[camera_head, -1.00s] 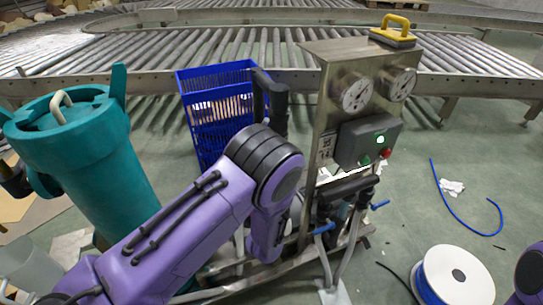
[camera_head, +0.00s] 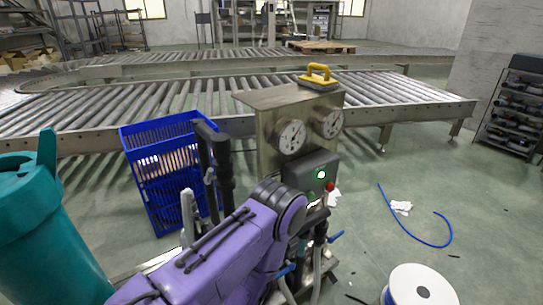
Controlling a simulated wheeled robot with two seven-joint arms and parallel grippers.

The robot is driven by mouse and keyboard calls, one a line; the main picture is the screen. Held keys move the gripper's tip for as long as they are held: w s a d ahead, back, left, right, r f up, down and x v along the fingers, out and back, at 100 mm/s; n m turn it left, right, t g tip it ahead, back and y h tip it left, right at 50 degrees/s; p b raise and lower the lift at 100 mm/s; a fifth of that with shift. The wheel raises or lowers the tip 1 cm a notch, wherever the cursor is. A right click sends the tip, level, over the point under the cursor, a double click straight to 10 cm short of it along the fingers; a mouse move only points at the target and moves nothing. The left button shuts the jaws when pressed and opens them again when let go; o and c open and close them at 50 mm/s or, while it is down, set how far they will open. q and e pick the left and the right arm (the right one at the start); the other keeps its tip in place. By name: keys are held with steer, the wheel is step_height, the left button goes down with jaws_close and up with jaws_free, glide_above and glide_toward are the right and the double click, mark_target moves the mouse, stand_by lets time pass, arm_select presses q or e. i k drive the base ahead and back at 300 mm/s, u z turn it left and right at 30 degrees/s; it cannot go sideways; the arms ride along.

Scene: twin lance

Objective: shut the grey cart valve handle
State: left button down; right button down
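The grey metal cart (camera_head: 268,165) stands in the middle, with two dials and a dark box with a lit green button on its panel. Low on it, beside dark pipes and grey hoses, are two small blue levers: a right one (camera_head: 335,237) and a left one (camera_head: 285,269). I cannot tell which is the valve handle or how far it is turned. My purple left arm reaches in from the bottom and covers the cart's lower left. Its gripper is hidden, so its fingers and any contact do not show. My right gripper is out of view.
A blue crate (camera_head: 167,170) stands left of the cart, and a teal canister (camera_head: 48,235) at the far left. A white spool (camera_head: 418,287) and a blue hose (camera_head: 420,235) lie on the floor at right. A roller conveyor (camera_head: 400,95) runs behind.

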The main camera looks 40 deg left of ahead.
mark_target(207, 179)
steer(key=z, duration=0.55)
steer(key=k, duration=0.45)
steer(key=u, duration=1.5)
